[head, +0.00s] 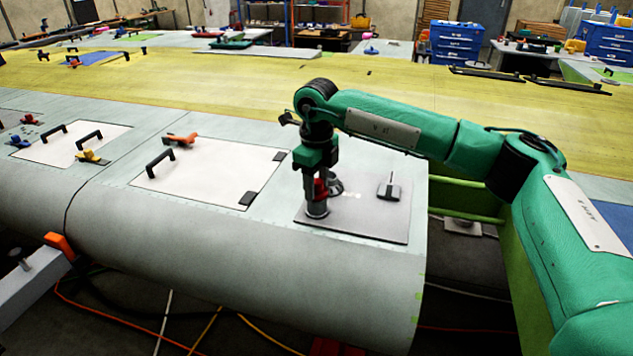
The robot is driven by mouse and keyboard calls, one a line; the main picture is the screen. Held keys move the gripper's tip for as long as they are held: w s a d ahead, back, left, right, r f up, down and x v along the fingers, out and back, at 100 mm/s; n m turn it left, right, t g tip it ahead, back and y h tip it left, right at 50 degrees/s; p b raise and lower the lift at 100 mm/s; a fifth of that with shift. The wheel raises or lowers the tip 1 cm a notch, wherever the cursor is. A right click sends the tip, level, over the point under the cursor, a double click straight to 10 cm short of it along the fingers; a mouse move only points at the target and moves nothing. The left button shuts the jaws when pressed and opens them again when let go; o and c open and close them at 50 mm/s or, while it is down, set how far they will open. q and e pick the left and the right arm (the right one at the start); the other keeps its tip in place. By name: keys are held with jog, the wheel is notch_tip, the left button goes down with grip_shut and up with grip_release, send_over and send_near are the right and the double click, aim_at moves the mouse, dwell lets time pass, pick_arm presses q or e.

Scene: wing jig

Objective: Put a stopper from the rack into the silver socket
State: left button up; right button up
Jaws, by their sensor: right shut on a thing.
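My right gripper (320,182) points straight down over a grey plate (365,225) on the wing's end. It is shut on a small red piece, which I take to be the stopper (320,190); the fingers hide much of it. Right below is a silver, round, upright socket (316,210). I cannot tell whether the red piece is inside it or just above it. A darker round socket (336,187) stands close behind to the right. A small grey block with a thin upright pin (389,190) sits on the plate's right; I cannot tell whether it is the rack. My left gripper is not in view.
The wing's rounded front edge drops off below. A yellow surface (200,80) stretches behind. The plate's front right is bare.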

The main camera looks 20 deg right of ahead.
jog(key=o, duration=1.1)
jog(key=shift+c, duration=0.2)
notch_tip(320, 180, up, 14)
jog(key=b, duration=0.3)
jog(key=shift+f, duration=0.2)
